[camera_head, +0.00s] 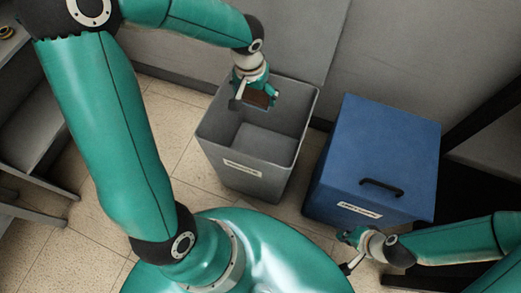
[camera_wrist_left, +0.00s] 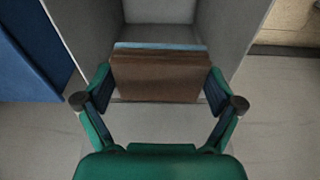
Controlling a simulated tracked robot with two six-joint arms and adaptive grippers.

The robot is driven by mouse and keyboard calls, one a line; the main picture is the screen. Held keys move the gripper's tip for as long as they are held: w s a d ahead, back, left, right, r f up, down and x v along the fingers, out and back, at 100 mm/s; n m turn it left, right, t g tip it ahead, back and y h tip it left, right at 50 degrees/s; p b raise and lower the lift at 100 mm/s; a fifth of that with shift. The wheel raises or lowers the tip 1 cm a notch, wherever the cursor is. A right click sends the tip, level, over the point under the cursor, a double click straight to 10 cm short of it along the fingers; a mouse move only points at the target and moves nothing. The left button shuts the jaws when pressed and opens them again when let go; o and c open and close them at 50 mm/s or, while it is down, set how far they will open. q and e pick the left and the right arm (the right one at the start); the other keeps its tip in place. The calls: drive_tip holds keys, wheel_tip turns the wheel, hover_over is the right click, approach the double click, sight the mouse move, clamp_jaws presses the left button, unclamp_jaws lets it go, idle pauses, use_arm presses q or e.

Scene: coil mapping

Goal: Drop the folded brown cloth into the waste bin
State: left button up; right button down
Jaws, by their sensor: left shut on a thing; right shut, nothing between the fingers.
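The folded brown cloth (camera_wrist_left: 160,77) is between the fingers of my left gripper (camera_wrist_left: 160,95), which is shut on it. In the head view the brown cloth (camera_head: 257,98) and my left gripper (camera_head: 256,92) are over the far part of the open grey waste bin (camera_head: 250,178). A thin light-blue edge shows along the cloth in the left wrist view. The bin has a pale label on its front and its visible inside looks empty. My right gripper (camera_head: 348,252) is shut and empty, in front of the blue box.
A blue box (camera_head: 375,150) with a closed lid, black handle and label stands right of the bin. A grey wall (camera_head: 290,40) is behind the bin. Grey shelving (camera_head: 35,130) stands at the left. Tiled floor (camera_head: 180,130) is clear left of the bin.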

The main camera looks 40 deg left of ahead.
use_arm(q)
wheel_tip(320, 180, down, 2)
drive_tip(key=shift+s+a+b, duration=0.1)
drive_tip(key=shift+b, duration=0.4)
wheel_tip(320, 180, down, 5)
drive_tip(key=b, duration=0.4)
drive_tip(key=shift+f, duration=0.1)
use_arm(e)
wheel_tip(320, 180, down, 6)
drive_tip(key=shift+r, duration=0.1)
use_arm(q)
drive_tip(key=o, duration=0.8)
drive_tip(key=shift+c, duration=0.2)
